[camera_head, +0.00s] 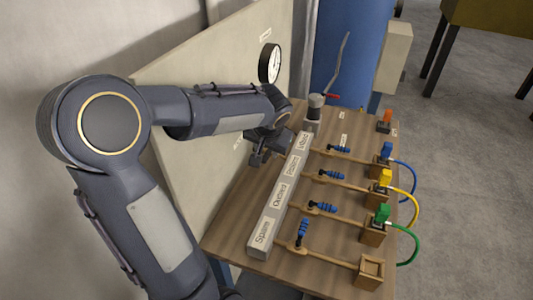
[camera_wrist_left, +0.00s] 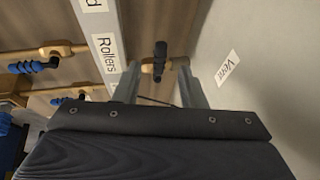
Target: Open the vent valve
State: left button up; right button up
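The vent valve shows in the left wrist view as a small black lever (camera_wrist_left: 160,55) on a brass fitting (camera_wrist_left: 178,63), close to a panel that bears the "Vent" label (camera_wrist_left: 229,67). My left gripper (camera_wrist_left: 158,84) is open, with its two fingers apart and the lever in view between their tips. I cannot tell whether either finger touches it. In the head view my left gripper (camera_head: 265,152) is between the grey manifold (camera_head: 277,200) and the upright panel (camera_head: 215,95), and my arm hides the valve there. My right gripper is not in view.
Several blue-handled valves (camera_head: 322,207) sit on brass pipes to the right of the manifold. Blue, yellow and green connectors with hoses (camera_head: 384,178) line the board's right edge. A gauge (camera_head: 270,63) is on the panel. A grey regulator (camera_head: 315,105) stands at the manifold's far end.

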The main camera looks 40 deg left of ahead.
aim_at(265, 157)
pick_arm(q)
jog(key=x, duration=0.4)
jog(key=shift+f, duration=0.25)
jog(key=shift+c, duration=0.5)
grip_shut()
